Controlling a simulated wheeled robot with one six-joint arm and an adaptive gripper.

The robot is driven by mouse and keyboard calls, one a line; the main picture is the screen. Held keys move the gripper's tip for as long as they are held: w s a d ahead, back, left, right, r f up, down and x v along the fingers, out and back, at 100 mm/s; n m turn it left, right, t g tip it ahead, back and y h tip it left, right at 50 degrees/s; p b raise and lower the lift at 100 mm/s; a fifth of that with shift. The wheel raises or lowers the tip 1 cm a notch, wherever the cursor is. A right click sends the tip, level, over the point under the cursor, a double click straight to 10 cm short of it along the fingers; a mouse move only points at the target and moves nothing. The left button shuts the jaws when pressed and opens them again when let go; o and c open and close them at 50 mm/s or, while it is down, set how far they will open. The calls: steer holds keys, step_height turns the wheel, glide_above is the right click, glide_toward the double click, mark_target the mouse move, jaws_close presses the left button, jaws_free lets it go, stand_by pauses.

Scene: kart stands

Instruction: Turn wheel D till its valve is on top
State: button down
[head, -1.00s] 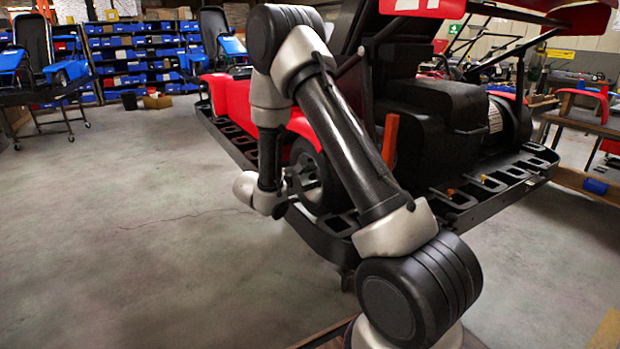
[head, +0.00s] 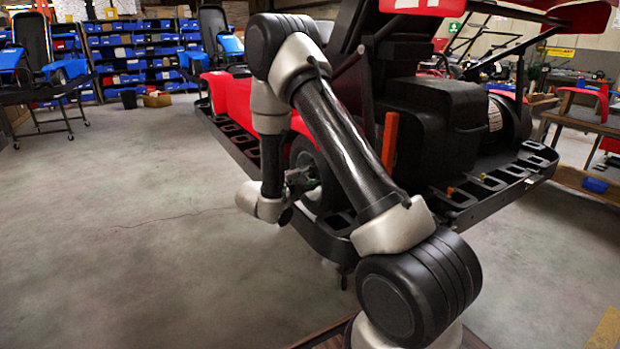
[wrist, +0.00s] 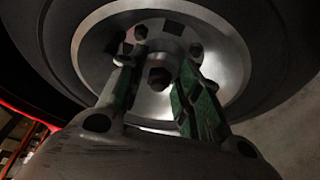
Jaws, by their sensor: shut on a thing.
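Wheel D (head: 306,158), a black tyre on the red kart, is partly hidden behind my arm in the head view. In the wrist view its grey metal rim (wrist: 232,62) fills the upper middle, inside the dark tyre (wrist: 282,60). A central hub with several bolts (wrist: 159,78) sits between my fingers. My gripper (wrist: 160,68) has green-faced fingers on either side of this hub and is shut on it. It also shows beside the wheel in the head view (head: 301,181). A dark rectangular mark (wrist: 174,28) shows on the rim; I cannot tell whether it is the valve.
The kart's black side bumper (head: 322,238) runs close below the wheel and my gripper. An upright orange-red bar (head: 390,140) stands right of my arm. Open concrete floor (head: 140,210) lies to the left. Blue bin shelves (head: 140,55) stand far back.

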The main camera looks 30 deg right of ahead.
steer(key=c, duration=1.3)
jaws_free()
steer(key=shift+s, duration=0.2)
steer(key=shift+a, duration=0.3)
steer(key=v, duration=1.1)
steer(key=shift+s, duration=0.2)
steer(key=shift+a, duration=0.15)
